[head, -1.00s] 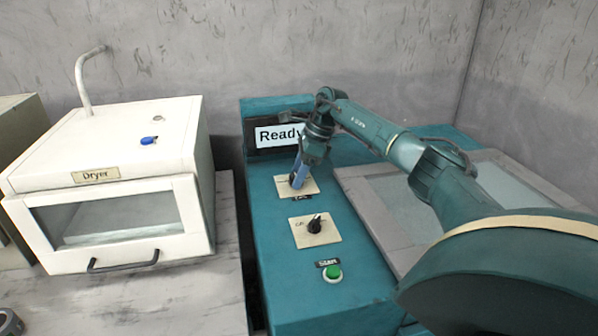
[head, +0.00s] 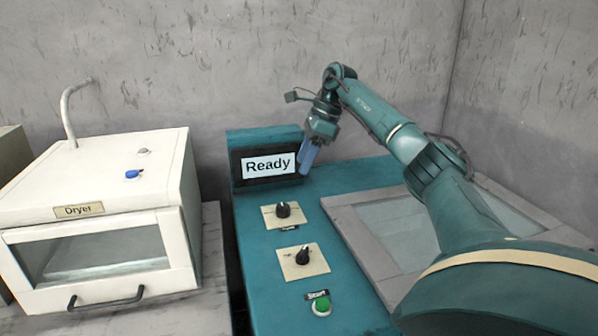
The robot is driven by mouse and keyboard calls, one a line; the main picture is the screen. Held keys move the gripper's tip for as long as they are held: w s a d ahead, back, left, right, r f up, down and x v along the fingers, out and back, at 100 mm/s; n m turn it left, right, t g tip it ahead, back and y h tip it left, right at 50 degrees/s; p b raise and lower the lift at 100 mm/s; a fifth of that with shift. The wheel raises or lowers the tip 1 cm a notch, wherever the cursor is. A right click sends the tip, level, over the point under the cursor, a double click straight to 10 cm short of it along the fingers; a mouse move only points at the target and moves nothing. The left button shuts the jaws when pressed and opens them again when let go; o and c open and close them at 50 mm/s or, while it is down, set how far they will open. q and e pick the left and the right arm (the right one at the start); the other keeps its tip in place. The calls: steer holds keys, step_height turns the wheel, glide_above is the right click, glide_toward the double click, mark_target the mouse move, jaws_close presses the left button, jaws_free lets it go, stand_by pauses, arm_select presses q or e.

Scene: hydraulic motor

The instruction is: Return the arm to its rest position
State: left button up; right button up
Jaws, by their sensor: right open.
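My right arm comes in from the right over the teal machine (head: 262,262). My right gripper (head: 306,172) is open and empty. It points down, raised at the right side of the "Ready" display (head: 268,165). It stands apart from the upper black knob (head: 283,209) on its cream plate. My left gripper is out of view.
A lower knob (head: 303,255) and a green Start button (head: 321,307) are on the machine's top. A framed glass lid (head: 350,214) lies right of them under my arm. A white dryer (head: 110,150) with a black handle stands at the left. A wall is behind.

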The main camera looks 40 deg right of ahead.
steer(key=shift+d+r, duration=0.1)
steer(key=shift+r, duration=0.15)
stand_by(0.4)
